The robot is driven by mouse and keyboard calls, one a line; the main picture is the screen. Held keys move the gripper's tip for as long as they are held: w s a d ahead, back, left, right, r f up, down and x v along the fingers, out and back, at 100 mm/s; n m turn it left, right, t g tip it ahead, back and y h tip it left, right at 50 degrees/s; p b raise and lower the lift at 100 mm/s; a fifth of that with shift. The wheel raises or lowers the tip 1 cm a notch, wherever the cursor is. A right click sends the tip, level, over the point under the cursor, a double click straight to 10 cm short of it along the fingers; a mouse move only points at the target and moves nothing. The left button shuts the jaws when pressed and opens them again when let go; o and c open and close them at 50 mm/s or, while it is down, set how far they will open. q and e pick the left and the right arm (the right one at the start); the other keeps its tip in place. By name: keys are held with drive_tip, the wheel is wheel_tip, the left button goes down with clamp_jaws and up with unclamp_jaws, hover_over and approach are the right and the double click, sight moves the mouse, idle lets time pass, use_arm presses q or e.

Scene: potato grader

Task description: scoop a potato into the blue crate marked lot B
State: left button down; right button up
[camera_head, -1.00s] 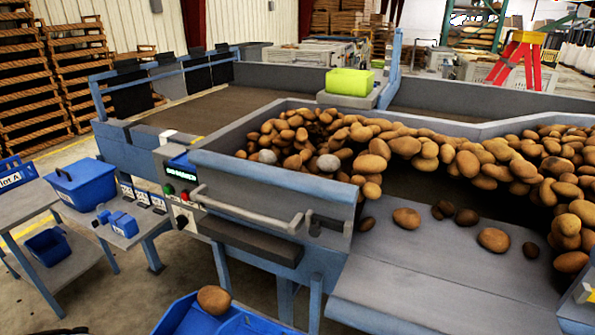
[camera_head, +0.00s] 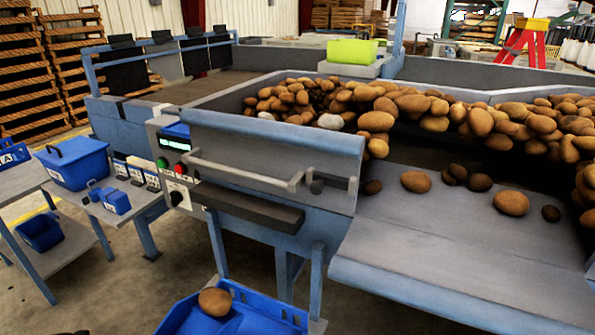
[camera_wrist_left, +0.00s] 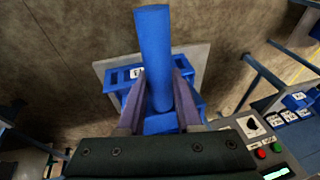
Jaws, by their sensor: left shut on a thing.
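My left gripper (camera_wrist_left: 162,75) is shut on an upright-looking blue handle (camera_wrist_left: 153,45) in the left wrist view. Below it, a blue crate (camera_wrist_left: 122,76) with a small white label sits on a grey stand; I cannot read the label. In the head view, blue plastic (camera_head: 270,318) fills the bottom edge, and one brown potato (camera_head: 215,301) rests in it. I cannot tell whether the potato lies in the scoop's pan or in the crate. The pan is not clear in either view. My left gripper is outside the head view, and my right gripper shows nowhere.
The grader's control panel (camera_head: 173,158) and grey rail (camera_head: 245,172) stand just behind the blue plastic. Many potatoes (camera_head: 410,105) lie on the grader, a few loose on its grey apron (camera_head: 450,255). A side table at left holds a blue bin (camera_head: 75,165).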

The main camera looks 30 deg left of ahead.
use_arm(q)
wheel_tip(320, 180, down, 11)
drive_tip(key=b, duration=1)
drive_tip(key=shift+f, duration=0.15)
